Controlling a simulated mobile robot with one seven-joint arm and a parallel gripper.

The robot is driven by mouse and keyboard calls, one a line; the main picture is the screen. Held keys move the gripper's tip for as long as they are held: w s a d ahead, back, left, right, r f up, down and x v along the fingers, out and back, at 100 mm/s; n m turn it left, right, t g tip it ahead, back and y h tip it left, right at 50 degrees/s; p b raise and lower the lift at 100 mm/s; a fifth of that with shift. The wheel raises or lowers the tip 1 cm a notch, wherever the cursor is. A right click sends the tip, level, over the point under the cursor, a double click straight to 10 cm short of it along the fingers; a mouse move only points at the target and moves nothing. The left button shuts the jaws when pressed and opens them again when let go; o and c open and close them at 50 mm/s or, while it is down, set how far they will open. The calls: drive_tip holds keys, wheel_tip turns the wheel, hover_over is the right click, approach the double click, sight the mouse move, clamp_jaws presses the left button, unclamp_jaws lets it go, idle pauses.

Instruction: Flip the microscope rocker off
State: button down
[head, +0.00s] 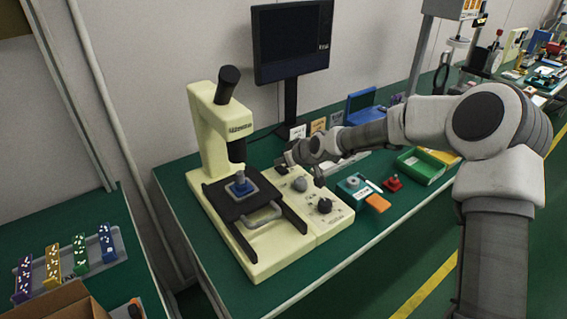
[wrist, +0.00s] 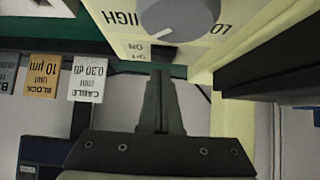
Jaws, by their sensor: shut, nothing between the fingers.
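The cream microscope (head: 215,125) stands on the green bench in the head view, with a control panel (head: 335,222) along its right side. In the wrist view a small dark rocker (wrist: 164,53) sits at the panel's edge beside a white label (wrist: 137,50) reading ON and, less clearly, OFF. My gripper (wrist: 161,73) is shut and empty, its tips just short of the rocker in the picture; I cannot tell if they touch it. In the head view my gripper (head: 284,163) is at the panel's far end. Which way the rocker is tipped is unclear.
A grey knob (wrist: 180,14) marked LOW and HIGH is close beyond the rocker. A black knob (head: 325,205) is nearer on the panel. Label cards (wrist: 88,80) stand to the left in the wrist view. A monitor (head: 291,40) rises behind; a green tray (head: 420,167) lies right.

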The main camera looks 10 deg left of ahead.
sight(281, 167)
drive_tip(key=shift+w+a, duration=0.15)
drive_tip(key=shift+a, duration=0.05)
drive_tip(key=shift+r, duration=0.1)
drive_tip(key=shift+r, duration=0.3)
wheel_tip(281, 167, up, 4)
drive_tip(key=p, duration=0.2)
drive_tip(key=shift+r+p, duration=0.25)
drive_tip(key=shift+p, duration=0.1)
drive_tip(key=r+p+v, duration=0.1)
drive_tip(key=v, duration=0.7)
drive_tip(key=shift+r, duration=0.25)
drive_tip(key=shift+w+a, duration=0.1)
drive_tip(key=shift+w, duration=0.05)
